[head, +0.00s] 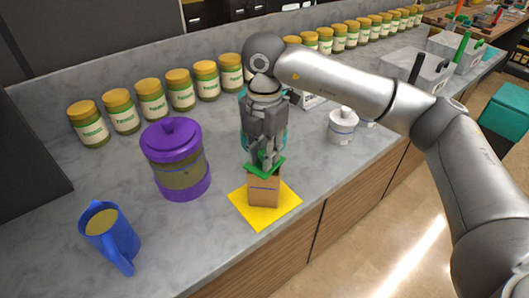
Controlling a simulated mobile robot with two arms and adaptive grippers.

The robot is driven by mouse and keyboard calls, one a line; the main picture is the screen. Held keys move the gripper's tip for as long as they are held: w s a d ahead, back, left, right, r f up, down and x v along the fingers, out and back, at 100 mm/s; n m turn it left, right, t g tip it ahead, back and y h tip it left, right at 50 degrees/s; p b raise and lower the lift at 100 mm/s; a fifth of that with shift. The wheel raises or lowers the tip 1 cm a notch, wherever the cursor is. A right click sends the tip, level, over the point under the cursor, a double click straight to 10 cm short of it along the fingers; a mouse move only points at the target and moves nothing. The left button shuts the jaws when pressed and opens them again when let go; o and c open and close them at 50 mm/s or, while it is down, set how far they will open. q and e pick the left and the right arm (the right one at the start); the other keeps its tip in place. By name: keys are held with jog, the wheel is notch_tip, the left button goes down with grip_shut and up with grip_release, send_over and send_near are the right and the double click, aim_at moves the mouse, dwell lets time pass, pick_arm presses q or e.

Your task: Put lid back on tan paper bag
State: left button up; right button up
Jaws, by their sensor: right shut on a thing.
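The tan paper bag (263,193) stands upright on a yellow square mat (283,207) near the counter's front edge. A green lid (276,162) is at the top of the bag, under my right gripper (266,163). My right gripper points down and is shut on the green lid. The lid looks slightly tilted over the bag's mouth; I cannot tell whether it touches the rim. The bag's opening is hidden by the lid. My left gripper is not in view.
A purple-lidded canister (176,160) and a blue jug (110,236) stand left. A teal container (246,125) is partly hidden behind my gripper. A small white pot (342,126) stands right. Several yellow-lidded jars (181,90) line the back. Counter in front of the canister is clear.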

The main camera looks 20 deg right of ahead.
jog(key=shift+f+b, duration=0.2)
jog(key=shift+b, duration=0.25)
dwell(1.1)
dwell(0.4)
jog(key=o, duration=0.8)
jog(key=shift+o, duration=0.5)
jog(key=o, duration=0.4)
jog(key=shift+r, duration=0.1)
jog(key=shift+r+p, duration=2)
jog(key=shift+r, duration=1.45)
jog(key=shift+c, duration=0.5)
